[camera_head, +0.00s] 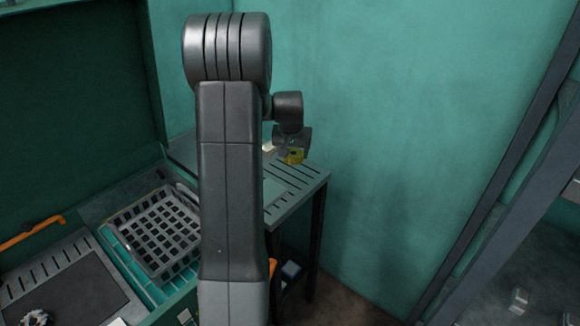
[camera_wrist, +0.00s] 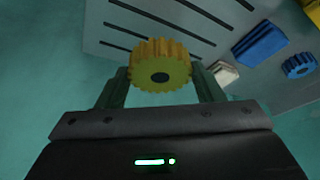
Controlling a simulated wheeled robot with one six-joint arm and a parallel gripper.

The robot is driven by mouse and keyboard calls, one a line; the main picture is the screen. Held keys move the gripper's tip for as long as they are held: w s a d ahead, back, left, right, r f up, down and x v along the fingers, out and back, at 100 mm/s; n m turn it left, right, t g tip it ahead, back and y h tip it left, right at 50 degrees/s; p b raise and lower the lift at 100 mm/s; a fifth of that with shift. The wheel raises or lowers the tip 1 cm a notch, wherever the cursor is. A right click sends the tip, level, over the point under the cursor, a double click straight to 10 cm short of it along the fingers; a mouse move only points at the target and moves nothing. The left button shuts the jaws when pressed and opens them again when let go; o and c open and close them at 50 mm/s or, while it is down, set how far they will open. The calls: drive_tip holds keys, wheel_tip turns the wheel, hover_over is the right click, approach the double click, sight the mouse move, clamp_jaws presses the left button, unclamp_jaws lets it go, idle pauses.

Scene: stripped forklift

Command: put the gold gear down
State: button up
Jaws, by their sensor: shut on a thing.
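The gold gear (camera_wrist: 160,62) is held between the two fingers of my gripper (camera_wrist: 162,82) in the wrist view. It has a toothed rim and a dark centre hole. In the head view the gear (camera_head: 294,156) shows as a small yellow piece under my gripper (camera_head: 292,150), over the slotted grey table (camera_head: 290,186). I cannot tell whether the gear touches the tabletop. My arm hides part of the table in the head view.
In the wrist view a white block (camera_wrist: 222,72), a blue block (camera_wrist: 259,44) and a blue gear (camera_wrist: 299,65) lie on the slotted surface. A grey basket (camera_head: 158,232) stands at left in the head view. A green wall (camera_head: 400,120) rises behind the table.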

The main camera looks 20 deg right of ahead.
sight(293, 174)
drive_tip(key=shift+w+f+p, duration=0.1)
drive_tip(key=shift+f+p, duration=0.2)
drive_tip(key=shift+f, duration=2.45)
drive_tip(key=shift+f, duration=0.15)
drive_tip(key=o, duration=1.4)
drive_tip(key=shift+o, duration=0.2)
drive_tip(key=shift+r, duration=0.25)
drive_tip(key=b+v, duration=0.1)
drive_tip(key=v, duration=1)
drive_tip(key=shift+s+a+r, duration=0.15)
drive_tip(key=shift+s+r, duration=0.15)
drive_tip(key=shift+f, duration=0.1)
